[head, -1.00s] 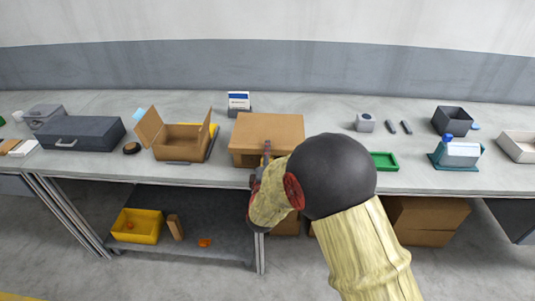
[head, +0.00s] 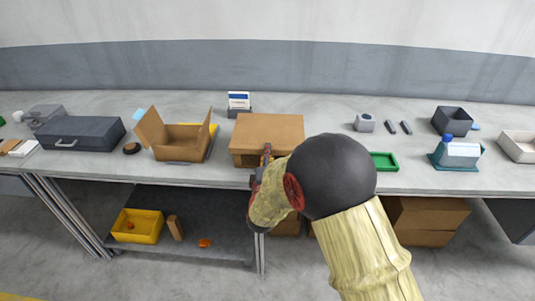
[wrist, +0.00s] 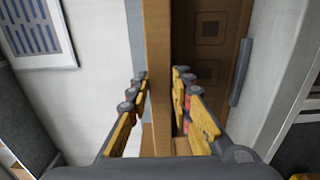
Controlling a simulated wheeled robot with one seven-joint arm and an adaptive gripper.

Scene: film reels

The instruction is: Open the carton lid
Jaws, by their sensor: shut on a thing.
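The carton (head: 250,127) is a brown box on the bench, just left of the middle in the head view. Its lid lies across the top, looking flat or nearly so. My gripper (head: 267,150) is at the carton's front edge, reaching in from the front. In the wrist view, my gripper's two yellow-padded fingers (wrist: 160,77) stand on either side of a brown lid edge (wrist: 157,40) and are shut on it. A brown panel with square marks (wrist: 208,50) shows right of that edge. My arm hides the carton's lower right front.
An open brown carton (head: 181,150) with raised flaps stands to the left. A green tray (head: 383,162) lies to the right, close to my arm. A blue-and-white box (head: 239,100) stands behind the carton. Bare bench shows behind and to the right.

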